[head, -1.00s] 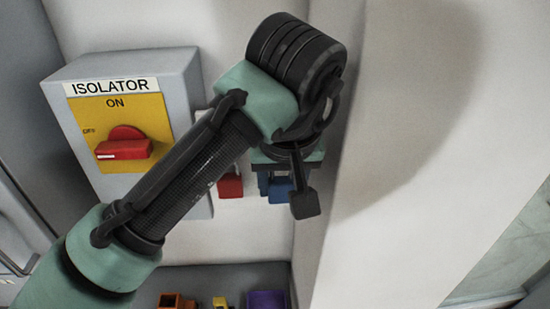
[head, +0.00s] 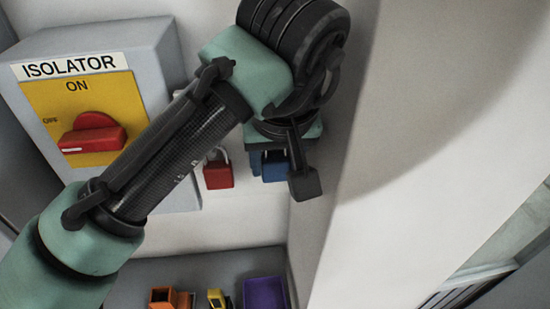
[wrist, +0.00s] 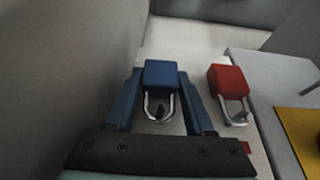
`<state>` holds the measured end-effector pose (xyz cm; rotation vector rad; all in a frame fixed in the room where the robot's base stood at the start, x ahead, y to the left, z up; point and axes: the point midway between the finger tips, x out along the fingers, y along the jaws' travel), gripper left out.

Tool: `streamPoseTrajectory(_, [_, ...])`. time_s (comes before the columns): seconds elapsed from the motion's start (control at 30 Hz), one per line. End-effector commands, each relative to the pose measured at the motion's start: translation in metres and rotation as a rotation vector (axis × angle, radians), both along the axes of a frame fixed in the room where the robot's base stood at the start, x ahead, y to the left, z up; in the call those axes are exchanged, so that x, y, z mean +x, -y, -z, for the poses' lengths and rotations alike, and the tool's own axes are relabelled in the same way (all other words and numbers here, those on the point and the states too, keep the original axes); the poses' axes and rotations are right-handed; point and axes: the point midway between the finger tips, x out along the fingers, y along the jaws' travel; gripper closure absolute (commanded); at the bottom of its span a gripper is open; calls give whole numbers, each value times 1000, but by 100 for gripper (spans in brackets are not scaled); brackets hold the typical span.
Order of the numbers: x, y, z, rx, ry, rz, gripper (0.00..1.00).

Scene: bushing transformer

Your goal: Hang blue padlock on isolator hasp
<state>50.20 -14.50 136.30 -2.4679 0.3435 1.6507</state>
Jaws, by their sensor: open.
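The blue padlock (wrist: 161,74) hangs by its silver shackle from a small dark peg on the pale wall in the wrist view. My gripper (wrist: 160,82) is open, with one blue finger on each side of the padlock body; I cannot tell whether either touches it. In the head view the blue padlock (head: 274,168) is partly hidden behind my wrist. The grey isolator box (head: 165,85) is at the upper left, with a yellow plate and a red handle (head: 92,133). No hasp can be made out; my arm covers part of the box.
A red padlock (head: 218,171) hangs beside the blue one, between it and the isolator. A pale wall (head: 420,140) stands close on the right. Below, a grey shelf (head: 215,268) carries an orange item (head: 162,298), a yellow item (head: 216,298) and a purple tray (head: 264,281).

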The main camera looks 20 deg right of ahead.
Motion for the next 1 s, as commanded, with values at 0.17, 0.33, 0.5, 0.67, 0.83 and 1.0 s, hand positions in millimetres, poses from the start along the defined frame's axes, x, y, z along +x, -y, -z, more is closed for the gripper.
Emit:
streamPoseTrajectory(0.17, [0, 0, 0, 1, -1, 1, 21])
streamPoseTrajectory(0.33, [0, 0, 0, 1, -1, 1, 21])
streamPoseTrajectory(0.5, [0, -1, 0, 2, 1, 0, 21])
streamPoseTrajectory(0.67, [-5, -1, -12, 0, 3, 2, 21])
streamPoseTrajectory(0.83, [-21, -5, -48, 0, 4, 4, 21])
streamPoseTrajectory(1.0, [-61, -19, -45, 4, 6, 3, 21])
